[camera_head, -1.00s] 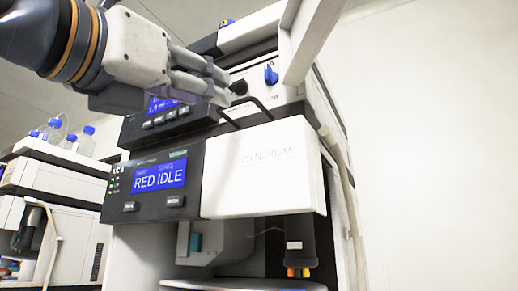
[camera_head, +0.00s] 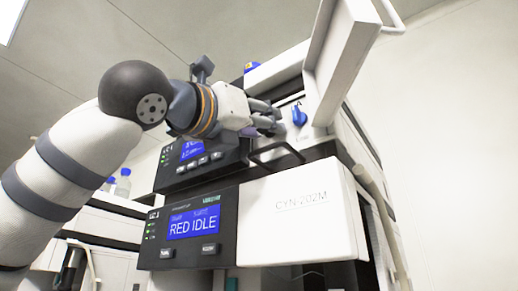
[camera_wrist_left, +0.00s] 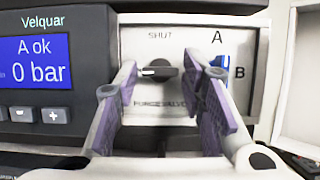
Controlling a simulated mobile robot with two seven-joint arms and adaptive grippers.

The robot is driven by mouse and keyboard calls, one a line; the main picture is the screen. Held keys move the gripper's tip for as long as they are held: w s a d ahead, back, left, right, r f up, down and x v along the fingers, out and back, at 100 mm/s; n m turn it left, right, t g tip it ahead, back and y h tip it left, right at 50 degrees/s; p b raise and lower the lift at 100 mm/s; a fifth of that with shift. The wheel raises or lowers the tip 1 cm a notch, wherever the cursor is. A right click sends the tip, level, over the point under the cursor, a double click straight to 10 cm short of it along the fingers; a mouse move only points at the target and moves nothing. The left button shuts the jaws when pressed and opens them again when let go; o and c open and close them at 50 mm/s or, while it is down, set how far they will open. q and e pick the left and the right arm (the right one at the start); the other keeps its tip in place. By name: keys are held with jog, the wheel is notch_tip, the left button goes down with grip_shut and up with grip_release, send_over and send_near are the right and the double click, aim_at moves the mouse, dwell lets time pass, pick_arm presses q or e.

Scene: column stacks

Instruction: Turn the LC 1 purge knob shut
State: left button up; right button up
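The purge knob (camera_wrist_left: 160,72) is black, on a white panel under the word SHUT, with purge lettering partly hidden below it. Its bar lies about level, with a white mark at its left end. My left gripper (camera_wrist_left: 168,78) is open, one purple-padded finger on each side of the knob in the left wrist view. I see no finger clearly touching it. In the head view my left gripper (camera_head: 270,122) is at the upper unit's front, and the knob is hidden or too small to tell there. My right gripper is not in view.
A blue lever (camera_head: 299,116) marked A and B sits just right of the knob, close to the right finger. A raised white door (camera_head: 336,60) stands on the right. A black bar handle (camera_head: 284,152) juts out below.

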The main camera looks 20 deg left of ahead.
pick_arm(q)
grip_shut()
jog(key=shift+m, duration=0.4)
jog(key=shift+w+a+r+m+g+h, duration=0.15)
jog(key=shift+m+g+h, duration=0.9)
jog(key=shift+m, duration=2.6)
jog(key=shift+s+a+r+m+g+h, duration=0.1)
jog(key=shift+m+g+h, duration=0.4)
jog(key=shift+m+g, duration=2.1)
jog(key=shift+w+a+r+m+g+h, duration=0.2)
jog(key=shift+m+h, duration=0.55)
jog(key=shift+m, duration=3.9)
jog(key=shift+s, duration=0.1)
grip_release()
